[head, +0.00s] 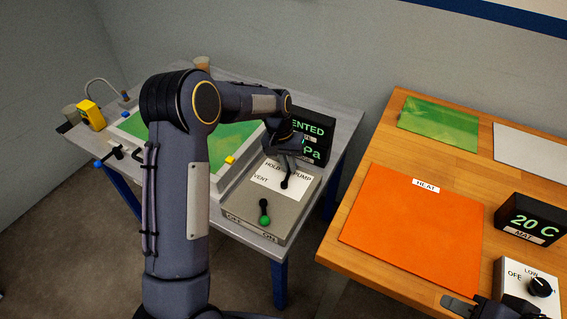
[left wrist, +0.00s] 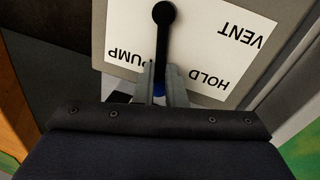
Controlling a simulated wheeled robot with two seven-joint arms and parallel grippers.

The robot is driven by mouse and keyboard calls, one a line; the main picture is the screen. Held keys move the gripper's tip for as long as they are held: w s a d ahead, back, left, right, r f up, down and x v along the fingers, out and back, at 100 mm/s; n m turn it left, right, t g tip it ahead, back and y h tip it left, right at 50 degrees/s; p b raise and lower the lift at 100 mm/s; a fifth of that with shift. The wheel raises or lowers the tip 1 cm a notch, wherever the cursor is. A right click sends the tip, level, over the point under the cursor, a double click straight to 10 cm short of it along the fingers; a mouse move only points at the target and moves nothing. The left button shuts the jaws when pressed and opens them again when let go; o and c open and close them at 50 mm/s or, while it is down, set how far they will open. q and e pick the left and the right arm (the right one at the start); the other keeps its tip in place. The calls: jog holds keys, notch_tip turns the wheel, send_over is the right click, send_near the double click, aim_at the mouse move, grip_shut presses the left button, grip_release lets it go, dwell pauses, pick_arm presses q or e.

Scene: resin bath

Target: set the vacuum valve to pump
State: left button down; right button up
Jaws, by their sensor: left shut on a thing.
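The vacuum valve is a black lever (head: 285,183) with a blue end, on a white label plate (head: 266,184) marked VENT, HOLD and PUMP. My left gripper (head: 289,160) is shut on the lever's blue end (left wrist: 160,88). In the left wrist view the lever runs from its black pivot (left wrist: 163,13) to between my fingers, pointing between PUMP and HOLD. The black display (head: 314,128) behind shows the letters "ENTED" and "Pa"; my arm hides the rest. My right gripper (head: 459,304) is partly in view at the bottom right; its jaws are unclear.
A switch with a green end (head: 264,218) stands in front of the valve plate. Left lie a green sheet in a tray (head: 224,192) and a yellow device (head: 90,114). A gap separates the wooden table (head: 335,252) with its orange heat mat (head: 412,225) and 20 C display (head: 532,222).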

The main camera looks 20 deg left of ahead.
pick_arm(q)
jog(key=shift+w+d+r+m, duration=0.2)
jog(key=shift+w+d+m, duration=0.2)
jog(key=shift+m, duration=0.6)
jog(key=shift+d, duration=0.15)
jog(key=c, duration=1.8)
grip_release()
jog(key=o, duration=0.3)
jog(key=shift+d+f, duration=0.1)
jog(key=shift+f, duration=0.05)
jog(key=r, duration=0.2)
jog(key=a+r, duration=0.1)
jog(key=r, duration=0.4)
jog(key=shift+a+r, duration=0.25)
jog(key=shift+r, duration=0.15)
